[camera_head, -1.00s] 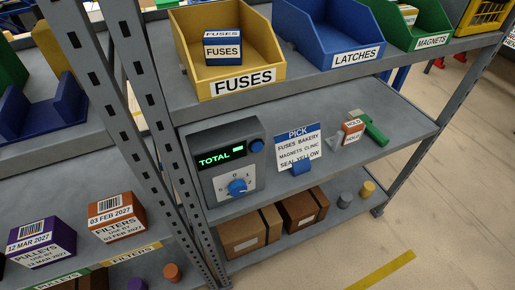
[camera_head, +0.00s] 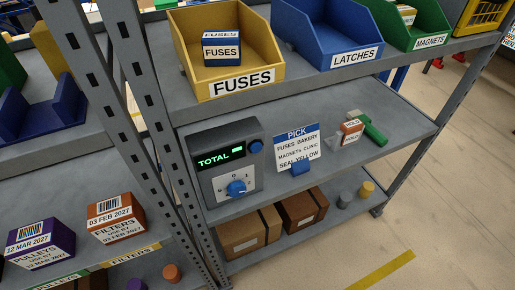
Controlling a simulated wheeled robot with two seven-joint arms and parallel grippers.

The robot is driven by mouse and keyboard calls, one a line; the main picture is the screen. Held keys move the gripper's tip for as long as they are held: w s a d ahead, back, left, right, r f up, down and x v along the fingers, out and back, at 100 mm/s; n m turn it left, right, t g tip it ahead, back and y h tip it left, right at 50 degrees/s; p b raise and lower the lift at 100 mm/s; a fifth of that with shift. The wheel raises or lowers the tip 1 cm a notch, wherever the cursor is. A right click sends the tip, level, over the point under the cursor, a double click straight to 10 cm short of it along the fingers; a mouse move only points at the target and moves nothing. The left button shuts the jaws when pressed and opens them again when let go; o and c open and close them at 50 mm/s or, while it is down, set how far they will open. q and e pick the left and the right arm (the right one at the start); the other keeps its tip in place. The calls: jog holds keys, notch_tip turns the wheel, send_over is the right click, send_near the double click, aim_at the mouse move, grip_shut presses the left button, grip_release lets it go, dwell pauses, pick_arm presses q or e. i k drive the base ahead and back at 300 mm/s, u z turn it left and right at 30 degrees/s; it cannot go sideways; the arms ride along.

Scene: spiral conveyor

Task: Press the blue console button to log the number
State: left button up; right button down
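The grey console (camera_head: 225,165) stands on the middle shelf. Its dark upper face has a green display (camera_head: 221,157) reading "TOTAL" with a short mark after it. The blue console button (camera_head: 255,146) is at the right of the display. A blue dial (camera_head: 236,187) sits on a white numbered plate lower on the console. Neither of my grippers is in view, and nothing covers the button.
A pick card (camera_head: 297,147) stands right of the console, with a stamp (camera_head: 351,130) and a green-handled tool (camera_head: 373,130) beyond. Yellow fuses bin (camera_head: 240,85) is above. A shelf post (camera_head: 150,120) rises left of the console.

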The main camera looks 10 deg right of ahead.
aim_at(256, 147)
jog(key=z, duration=1.75)
jog(key=k, duration=1.15)
jog(key=u, duration=1.6)
jog(key=i, duration=0.55)
